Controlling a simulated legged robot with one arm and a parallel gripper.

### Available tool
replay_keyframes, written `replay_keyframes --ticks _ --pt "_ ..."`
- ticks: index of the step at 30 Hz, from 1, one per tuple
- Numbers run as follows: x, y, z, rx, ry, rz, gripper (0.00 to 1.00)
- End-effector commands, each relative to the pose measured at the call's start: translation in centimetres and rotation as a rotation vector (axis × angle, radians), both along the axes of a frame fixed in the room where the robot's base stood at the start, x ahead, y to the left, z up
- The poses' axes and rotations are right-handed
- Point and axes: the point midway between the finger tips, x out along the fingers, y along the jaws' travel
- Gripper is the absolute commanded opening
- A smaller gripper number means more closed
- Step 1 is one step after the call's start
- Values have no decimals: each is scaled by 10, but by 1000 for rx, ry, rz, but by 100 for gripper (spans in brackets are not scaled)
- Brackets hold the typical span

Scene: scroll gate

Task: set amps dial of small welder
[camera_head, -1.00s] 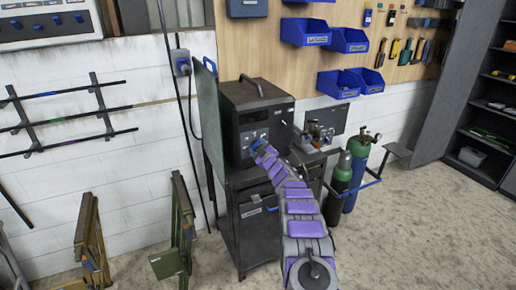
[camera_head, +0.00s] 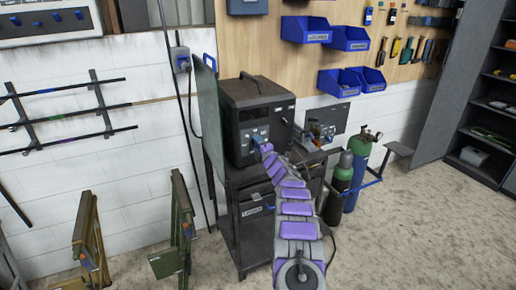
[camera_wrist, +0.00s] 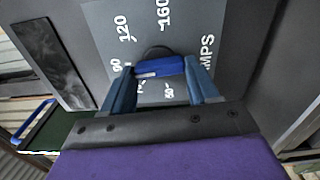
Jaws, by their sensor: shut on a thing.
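The small welder (camera_head: 258,112) is a dark box with a top handle, standing on a dark cabinet. In the wrist view its grey dial plate (camera_wrist: 185,30) shows numbers such as 90, 120 and 160 and part of the word AMPS. The amps dial (camera_wrist: 160,67) has a blue bar-shaped grip on a dark round base. My gripper (camera_wrist: 162,85) has its blue fingers on both ends of that grip and is shut on it. In the head view my gripper (camera_head: 257,139) meets the welder's front face. The dial's exact pointer setting cannot be told.
The dark cabinet (camera_head: 255,235) carries the welder. A green panel (camera_head: 207,120) stands on its left. Gas cylinders (camera_head: 350,180) stand to the right. Folded stands (camera_head: 182,230) are at the left on open floor. Blue bins (camera_head: 340,82) hang on the wall.

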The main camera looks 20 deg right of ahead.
Motion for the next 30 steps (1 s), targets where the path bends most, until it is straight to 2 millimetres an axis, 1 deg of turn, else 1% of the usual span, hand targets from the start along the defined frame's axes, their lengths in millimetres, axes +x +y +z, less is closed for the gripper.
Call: replay_keyframes --ticks 1,12,18,24,30 --pt "0 0 -8 -43 9 -1 29" --pt "0 0 -11 -393 0 0 29" --pt "0 -1 -13 -556 -2 3 29" --pt "0 -1 -13 -680 -7 3 29" --pt "0 -2 -14 -752 -9 4 29"
